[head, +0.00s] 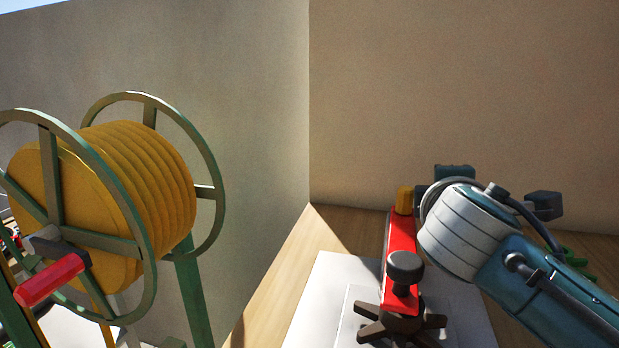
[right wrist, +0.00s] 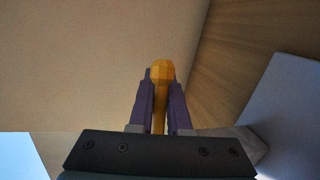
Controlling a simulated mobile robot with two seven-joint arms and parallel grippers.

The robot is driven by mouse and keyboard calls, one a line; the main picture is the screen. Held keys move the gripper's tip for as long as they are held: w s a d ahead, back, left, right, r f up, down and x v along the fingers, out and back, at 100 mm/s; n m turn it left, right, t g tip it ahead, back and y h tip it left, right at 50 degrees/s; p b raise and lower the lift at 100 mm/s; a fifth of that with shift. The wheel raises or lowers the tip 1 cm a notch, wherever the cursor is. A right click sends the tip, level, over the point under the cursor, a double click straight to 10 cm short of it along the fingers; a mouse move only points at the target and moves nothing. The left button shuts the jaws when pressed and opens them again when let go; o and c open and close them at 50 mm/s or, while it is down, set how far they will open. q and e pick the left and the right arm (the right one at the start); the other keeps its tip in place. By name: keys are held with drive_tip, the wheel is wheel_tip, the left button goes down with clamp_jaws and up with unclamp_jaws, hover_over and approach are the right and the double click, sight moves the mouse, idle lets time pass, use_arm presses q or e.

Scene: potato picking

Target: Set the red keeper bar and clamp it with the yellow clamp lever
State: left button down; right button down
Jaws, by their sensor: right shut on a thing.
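The red keeper bar (head: 401,238) lies lengthwise over a pale plate in the head view, its far end towards the wall. A dark knob and a dark star-shaped handwheel (head: 402,326) stand at its near end. The yellow clamp lever (right wrist: 162,70) shows in the right wrist view as a rod with a rounded head. My right gripper (right wrist: 159,92) is shut on it, with a purple finger on each side. A yellow piece (head: 404,199) stands at the bar's far end in the head view. My right wrist hides the area beside it. My left gripper is out of view.
A large reel of yellow hose (head: 150,190) in a green frame, with a red crank handle (head: 50,280), stands at the left. The pale plate (head: 315,305) rests on a wooden surface (head: 285,265). Walls (head: 470,90) close off the back.

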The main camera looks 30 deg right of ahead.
drive_tip(key=shift+s+m+g+h, duration=0.2)
drive_tip(key=shift+m+g+h, duration=0.1)
drive_tip(key=shift+g, duration=0.1)
drive_tip(key=c, duration=0.9)
unclamp_jaws()
drive_tip(key=shift+o, duration=0.2)
drive_tip(key=v, duration=1)
